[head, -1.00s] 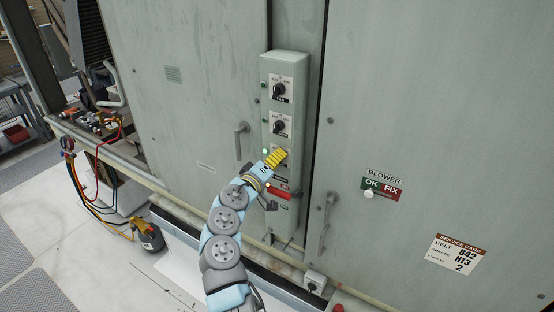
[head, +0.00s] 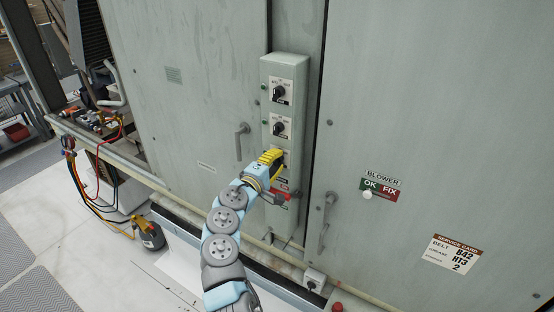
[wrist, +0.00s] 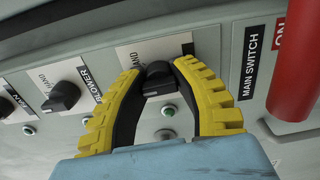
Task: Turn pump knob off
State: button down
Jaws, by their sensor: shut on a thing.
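A black selector knob (wrist: 158,80) sits between the two yellow ribbed fingers of my gripper (wrist: 160,72) in the wrist view. The fingers are shut on its sides. Its own name label is covered, so I cannot read whether it says pump; the setting it points to is also hidden. In the head view my gripper (head: 272,157) is at the third position down the narrow control box (head: 290,68), and it hides the knob there. A small indicator (wrist: 168,110) shows between the fingers in the wrist view.
Two other black knobs sit above, the upper (head: 279,92) and the middle one (head: 278,129). The red main switch handle (wrist: 293,65) is close beside my gripper. Door handles (head: 241,140) flank the box. A blower OK/FIX sign (head: 382,188) is on the right door.

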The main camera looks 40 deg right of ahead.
dwell(0.3)
jog(key=c, duration=0.8)
grip_release()
jog(key=shift+o, duration=0.2)
jog(key=shift+a, duration=0.1)
jog(key=v, duration=1.2)
